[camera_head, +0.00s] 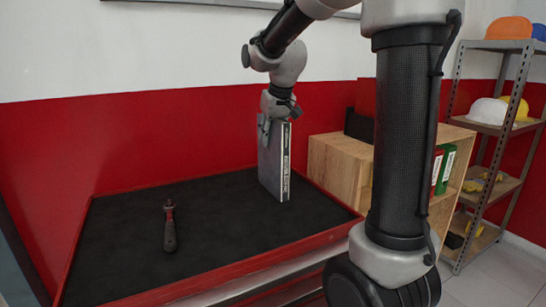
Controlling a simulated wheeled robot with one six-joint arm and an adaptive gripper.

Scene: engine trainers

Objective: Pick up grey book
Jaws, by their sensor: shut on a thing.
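The grey book (273,165) stands upright at the back right part of the black-topped bench (240,235). One finger shows against the near side of the book, and the other is mostly hidden. The book's lower edge is close to the bench top; I cannot tell whether it touches.
A raised red rim (330,233) edges the bench. A wooden cabinet (340,163) with green and red binders (445,168) stands at right, beside a metal shelf (515,130) with hard hats. The bench's middle is clear.

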